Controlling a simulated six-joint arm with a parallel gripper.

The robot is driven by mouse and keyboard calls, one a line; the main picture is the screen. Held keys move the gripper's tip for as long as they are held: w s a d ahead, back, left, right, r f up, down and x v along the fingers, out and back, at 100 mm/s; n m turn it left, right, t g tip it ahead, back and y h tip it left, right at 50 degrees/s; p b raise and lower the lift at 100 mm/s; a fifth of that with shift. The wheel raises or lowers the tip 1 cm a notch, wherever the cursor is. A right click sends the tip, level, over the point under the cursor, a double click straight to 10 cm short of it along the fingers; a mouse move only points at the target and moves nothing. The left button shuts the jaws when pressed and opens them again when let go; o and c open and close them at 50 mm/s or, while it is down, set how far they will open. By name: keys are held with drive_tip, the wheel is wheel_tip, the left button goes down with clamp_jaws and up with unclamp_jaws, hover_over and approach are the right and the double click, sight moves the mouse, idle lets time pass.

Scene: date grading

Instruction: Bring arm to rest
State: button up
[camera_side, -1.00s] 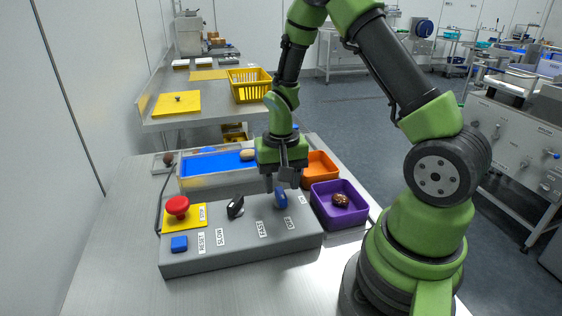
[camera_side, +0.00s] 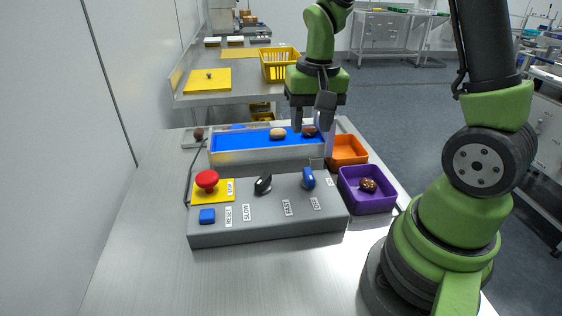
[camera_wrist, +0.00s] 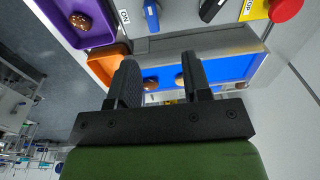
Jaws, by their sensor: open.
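My gripper (camera_side: 311,126) is open and empty, pointing down above the right part of the blue belt (camera_side: 240,140). It also shows in the wrist view (camera_wrist: 160,72), its two fingers apart. A tan date (camera_side: 278,133) and a reddish-brown date (camera_side: 309,131) lie on the belt. In the wrist view they show between the fingers, below them, as a brown date (camera_wrist: 151,84) and a tan date (camera_wrist: 179,80). A dark date (camera_side: 368,185) lies in the purple bin (camera_side: 372,205). The orange bin (camera_side: 349,157) stands behind it; its inside is only partly seen.
A grey control box (camera_side: 265,228) stands in front of the belt, with a red stop button (camera_side: 207,180), a black knob (camera_side: 263,185), a blue knob (camera_side: 308,178) and a blue reset button (camera_side: 207,216). A yellow basket (camera_side: 279,66) stands behind. The table's front is clear.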

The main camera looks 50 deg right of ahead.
drive_tip(key=s+a+r+n+t+y, duration=0.2)
drive_tip(key=s+a+r+n+t, duration=0.2)
drive_tip(key=s+a+r, duration=0.6)
wheel_tip(320, 180, up, 3)
drive_tip(key=shift+s+f+n+t, duration=0.1)
drive_tip(key=shift+s+n+t, duration=0.3)
drive_tip(key=shift+s+t, duration=0.6)
